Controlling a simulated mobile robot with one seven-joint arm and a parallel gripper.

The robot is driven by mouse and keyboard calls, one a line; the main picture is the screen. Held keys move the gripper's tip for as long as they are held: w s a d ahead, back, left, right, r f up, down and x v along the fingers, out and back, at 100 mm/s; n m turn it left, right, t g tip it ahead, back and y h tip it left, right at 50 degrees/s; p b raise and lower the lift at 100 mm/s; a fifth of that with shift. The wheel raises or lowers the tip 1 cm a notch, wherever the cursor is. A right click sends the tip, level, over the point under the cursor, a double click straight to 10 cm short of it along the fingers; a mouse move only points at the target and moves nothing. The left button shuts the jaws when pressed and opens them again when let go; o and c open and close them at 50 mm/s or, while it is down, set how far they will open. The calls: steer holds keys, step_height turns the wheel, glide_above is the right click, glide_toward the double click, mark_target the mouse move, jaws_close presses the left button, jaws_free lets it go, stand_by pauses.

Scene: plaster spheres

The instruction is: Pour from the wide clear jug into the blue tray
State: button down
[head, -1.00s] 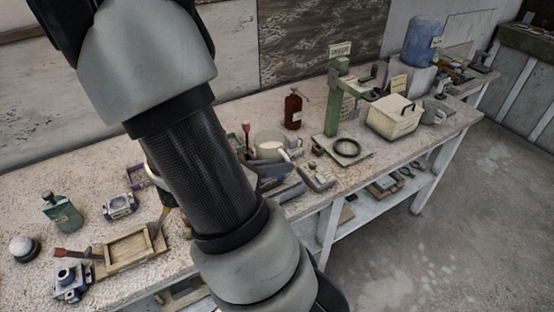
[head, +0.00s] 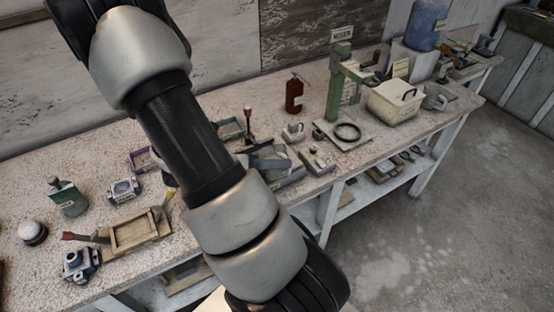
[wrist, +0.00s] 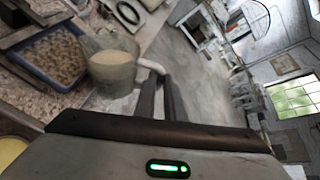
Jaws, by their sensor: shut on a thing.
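The wide clear jug (wrist: 110,66) shows in the wrist view with pale contents inside. My gripper (wrist: 161,84) is shut on its pale handle (wrist: 151,66). The jug overlaps the right end of a tray with a blue-grey rim (wrist: 72,88) and a brown, grainy inside. I cannot tell how high the jug is above the tray, or how far it tilts. I see no stream leaving it. In the head view my arm hides the gripper, and I cannot make out the jug.
On the bench are a red-brown bottle (head: 294,95), a green stand (head: 336,88), a black ring (head: 347,132), and a cream box (head: 394,103). A wooden frame (head: 134,232) and a green bottle (head: 68,197) stand at left. The bench is crowded around the arm.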

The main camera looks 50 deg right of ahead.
steer(key=shift+r+p, duration=0.4)
steer(key=shift+p, duration=0.15)
steer(key=shift+w+d+r+n+g+p, duration=0.1)
steer(key=shift+w+r+n+g+p, duration=0.35)
steer(key=shift+p, duration=1)
stand_by(0.4)
steer(key=shift+r, duration=0.15)
stand_by(0.5)
steer(key=shift+w+r, duration=0.1)
steer(key=shift+r, duration=0.05)
steer(key=shift+w+r+n, duration=0.1)
steer(key=shift+n, duration=0.15)
stand_by(0.4)
steer(key=shift+r, duration=0.15)
steer(key=shift+w+d, duration=0.1)
steer(key=shift+w, duration=0.05)
stand_by(0.4)
steer(key=shift+w+r+n+g, duration=0.1)
steer(key=shift+r+n+g, duration=0.1)
steer(key=shift+n+g, duration=0.1)
steer(key=shift+w+r, duration=0.1)
stand_by(0.4)
